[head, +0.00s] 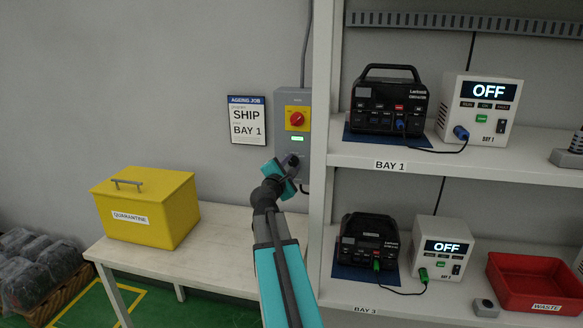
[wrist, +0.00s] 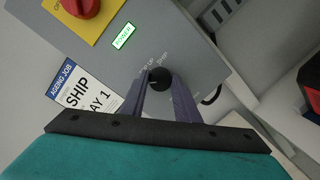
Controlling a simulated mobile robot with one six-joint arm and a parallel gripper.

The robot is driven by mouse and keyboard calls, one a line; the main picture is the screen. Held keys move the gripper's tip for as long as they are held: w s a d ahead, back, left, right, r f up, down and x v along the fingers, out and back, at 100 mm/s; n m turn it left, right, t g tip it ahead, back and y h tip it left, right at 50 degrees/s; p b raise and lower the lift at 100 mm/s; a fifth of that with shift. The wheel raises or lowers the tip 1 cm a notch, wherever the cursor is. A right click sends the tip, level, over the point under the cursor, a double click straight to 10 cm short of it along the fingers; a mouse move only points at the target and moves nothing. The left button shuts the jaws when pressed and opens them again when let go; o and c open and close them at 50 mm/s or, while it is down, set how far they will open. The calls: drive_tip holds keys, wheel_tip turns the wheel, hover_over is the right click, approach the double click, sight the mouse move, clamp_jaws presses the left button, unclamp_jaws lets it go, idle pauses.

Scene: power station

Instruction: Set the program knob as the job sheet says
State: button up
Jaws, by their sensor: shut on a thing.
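The job sheet (head: 248,121) on the wall is headed "AGEING JOB" and reads "SHIP" and "BAY 1"; it also shows in the wrist view (wrist: 82,93). The black program knob (wrist: 159,78) sits low on the grey control box (wrist: 190,40). "SHIP" and what looks like "TOP-UP" are printed around it; other labels are partly hidden by my fingers. My gripper (wrist: 158,84) is shut on the knob, one finger at each side. I cannot tell surely which label the knob points to. In the head view my gripper (head: 290,163) hides most of the knob.
Above the knob are a lit green "POWER" lamp (wrist: 123,36) and a red switch on a yellow plate (head: 296,118). A yellow quarantine box (head: 150,228) stands on the bench. A shelf post (head: 322,130) rises close to the right. Both bay units (head: 480,105) read "OFF".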

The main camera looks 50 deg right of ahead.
drive_tip(key=m+b, duration=0.3)
drive_tip(key=m, duration=0.1)
drive_tip(key=shift+f+y+b, duration=0.15)
drive_tip(key=shift+y+b, duration=0.15)
drive_tip(key=shift+b, duration=0.1)
drive_tip(key=m+b, duration=0.4)
drive_tip(key=m, duration=0.1)
drive_tip(key=shift+m+y, duration=0.3)
drive_tip(key=shift+y, duration=0.1)
drive_tip(key=m+b, duration=0.4)
drive_tip(key=shift+s+m+t, duration=0.1)
drive_tip(key=shift+m+t, duration=0.3)
drive_tip(key=shift+d+m+t+y+b, duration=0.1)
drive_tip(key=shift+m+t+y+b, duration=0.25)
drive_tip(key=shift+m+b, duration=1.2)
drive_tip(key=shift+m, duration=0.25)
drive_tip(key=o, duration=1)
drive_tip(key=shift+o, duration=0.2)
drive_tip(key=shift+s+r, duration=0.1)
drive_tip(key=shift+r, duration=0.1)
drive_tip(key=p+v, duration=0.1)
drive_tip(key=v, duration=1.2)
drive_tip(key=shift+a, duration=0.4)
